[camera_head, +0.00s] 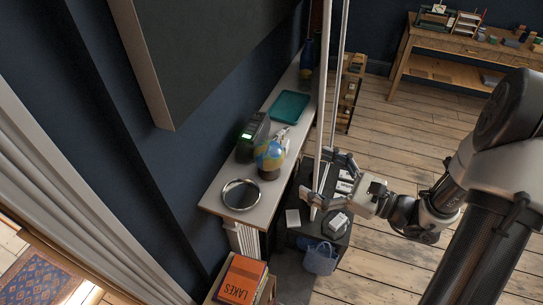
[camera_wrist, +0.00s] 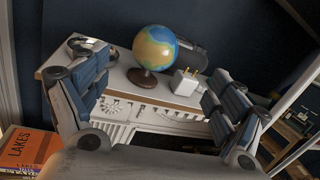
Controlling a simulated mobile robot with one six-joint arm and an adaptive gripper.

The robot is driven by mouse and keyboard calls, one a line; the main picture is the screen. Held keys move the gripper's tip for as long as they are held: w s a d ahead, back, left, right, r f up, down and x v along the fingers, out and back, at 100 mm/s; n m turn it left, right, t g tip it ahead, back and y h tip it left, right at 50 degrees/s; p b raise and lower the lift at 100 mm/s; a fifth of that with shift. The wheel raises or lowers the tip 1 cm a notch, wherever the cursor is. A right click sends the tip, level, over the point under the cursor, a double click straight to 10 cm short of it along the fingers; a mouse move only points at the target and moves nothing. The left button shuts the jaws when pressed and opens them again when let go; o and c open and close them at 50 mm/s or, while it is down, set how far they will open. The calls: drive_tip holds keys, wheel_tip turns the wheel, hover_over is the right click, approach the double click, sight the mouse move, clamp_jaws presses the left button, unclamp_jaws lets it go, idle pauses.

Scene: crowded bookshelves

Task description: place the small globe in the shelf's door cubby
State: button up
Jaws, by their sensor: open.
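The small globe (camera_head: 270,157), blue, yellow and green on a brown round base, stands upright on the white mantel-like ledge (camera_head: 217,200). In the wrist view the globe (camera_wrist: 156,46) shows whole, beyond and between my fingers. My gripper (camera_head: 323,178) is open and empty, to the right of the globe and apart from it. Its two blue-grey padded fingers also frame the wrist view (camera_wrist: 160,95). I cannot make out a cubby with a door in either view.
On the ledge are a round silver dish (camera_head: 241,195), a dark device with a green display (camera_head: 252,136), a teal tray (camera_head: 290,106) and a white block (camera_wrist: 184,82) beside the globe. White upright poles (camera_head: 337,80) stand near my gripper. An orange book (camera_head: 241,280) lies below.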

sight(283, 159)
drive_tip(key=x, duration=0.7)
drive_tip(key=shift+w+a, duration=0.15)
drive_tip(key=shift+a, duration=0.25)
drive_tip(key=shift+p+x, duration=0.5)
drive_tip(key=shift+x, duration=2.25)
drive_tip(key=shift+f, duration=0.1)
drive_tip(key=shift+c, duration=0.5)
drive_tip(key=c, duration=1.2)
